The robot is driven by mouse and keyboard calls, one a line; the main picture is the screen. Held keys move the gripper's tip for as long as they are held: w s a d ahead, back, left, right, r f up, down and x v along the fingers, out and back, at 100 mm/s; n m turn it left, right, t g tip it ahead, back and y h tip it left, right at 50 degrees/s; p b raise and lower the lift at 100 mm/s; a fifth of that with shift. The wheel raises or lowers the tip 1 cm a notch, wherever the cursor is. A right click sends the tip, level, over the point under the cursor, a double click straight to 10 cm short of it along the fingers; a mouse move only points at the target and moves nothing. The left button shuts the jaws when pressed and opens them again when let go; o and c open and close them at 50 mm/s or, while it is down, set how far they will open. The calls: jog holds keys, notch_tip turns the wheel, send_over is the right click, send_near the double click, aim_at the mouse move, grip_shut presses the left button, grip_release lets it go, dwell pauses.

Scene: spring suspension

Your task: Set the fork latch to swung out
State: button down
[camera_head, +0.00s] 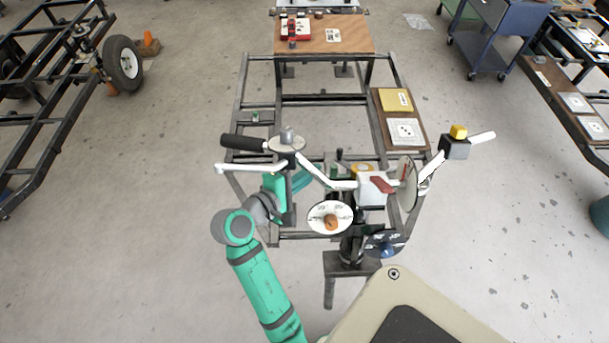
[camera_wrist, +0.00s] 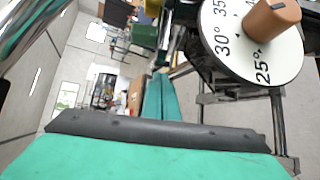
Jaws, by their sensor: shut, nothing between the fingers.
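I cannot tell for certain which part is the fork latch. A red lever (camera_head: 380,184) sits on a white block (camera_head: 371,190) in the middle of the suspension assembly, and could be it. My gripper (camera_head: 302,180) shows as teal fingers left of that block, behind the white dial and partly hidden by white rods. In the wrist view its teal fingers (camera_wrist: 163,96) are together, with nothing between them. The white dial (camera_head: 319,217) with an orange-brown knob (camera_head: 331,223) stands in front; the dial also shows large at upper right in the wrist view (camera_wrist: 225,52).
A black handle (camera_head: 243,142) lies left of a silver knob. A round gauge disc (camera_head: 407,184) stands right of the white block. A yellow knob (camera_head: 459,131) tops a dark block at right. White rods cross above my gripper. Open floor lies left.

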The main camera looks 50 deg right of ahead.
aim_at(338, 154)
jog(key=x, duration=0.9)
jog(key=shift+w, duration=0.1)
